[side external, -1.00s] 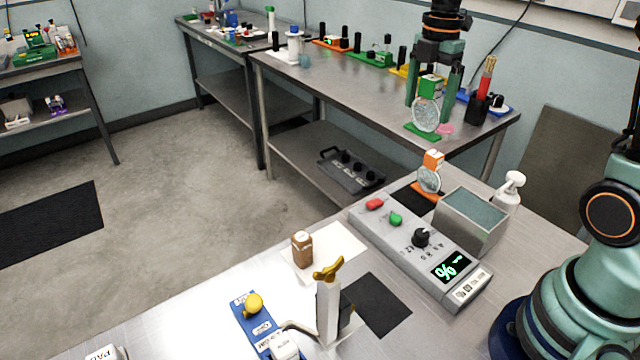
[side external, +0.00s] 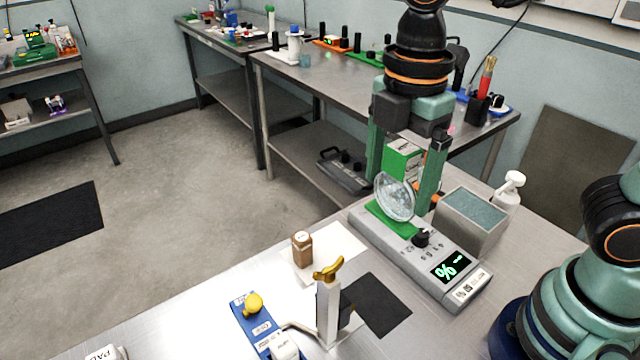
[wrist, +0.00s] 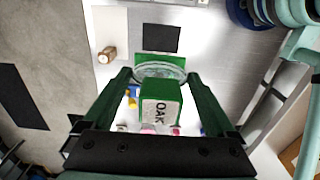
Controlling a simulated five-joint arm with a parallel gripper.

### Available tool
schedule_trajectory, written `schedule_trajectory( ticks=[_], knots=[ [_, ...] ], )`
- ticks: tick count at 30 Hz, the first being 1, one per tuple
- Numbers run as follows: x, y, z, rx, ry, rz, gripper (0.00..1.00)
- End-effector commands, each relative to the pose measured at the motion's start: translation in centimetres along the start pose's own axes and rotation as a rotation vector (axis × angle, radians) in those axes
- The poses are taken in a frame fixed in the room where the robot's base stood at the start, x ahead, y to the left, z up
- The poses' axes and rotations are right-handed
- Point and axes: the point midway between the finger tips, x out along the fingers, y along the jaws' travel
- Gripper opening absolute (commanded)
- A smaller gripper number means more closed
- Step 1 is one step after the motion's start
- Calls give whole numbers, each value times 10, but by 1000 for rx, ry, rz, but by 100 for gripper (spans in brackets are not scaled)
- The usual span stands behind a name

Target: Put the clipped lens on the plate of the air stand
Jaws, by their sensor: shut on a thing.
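The clipped lens is a clear round disc (side external: 395,196) with a green block (side external: 402,160) above and a green plate (side external: 391,220) below. No label reading air is legible. A pale upright post (side external: 328,312) with a gold knob stands front centre, beside a blue base (side external: 250,318) with a yellow knob; I cannot tell which is the air stand.
The grey meter box (side external: 462,291) has a lit display. A brown bottle (side external: 302,250) is on a white sheet (side external: 340,246). A black mat (side external: 380,306) lies bare.

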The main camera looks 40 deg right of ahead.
Motion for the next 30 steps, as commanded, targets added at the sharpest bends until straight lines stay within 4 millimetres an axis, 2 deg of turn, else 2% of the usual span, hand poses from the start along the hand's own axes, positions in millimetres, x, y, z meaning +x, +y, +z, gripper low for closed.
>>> schedule_trajectory(
  ticks=[5,15,21,30],
  knots=[
    [22,-5,-2,1,-3,-5,35],
    [105,-5,-1,1,-5,-8,35],
    [147,-5,-1,1,-3,-6,35],
    [169,-4,-2,1,-1,-2,35]
  ],
)
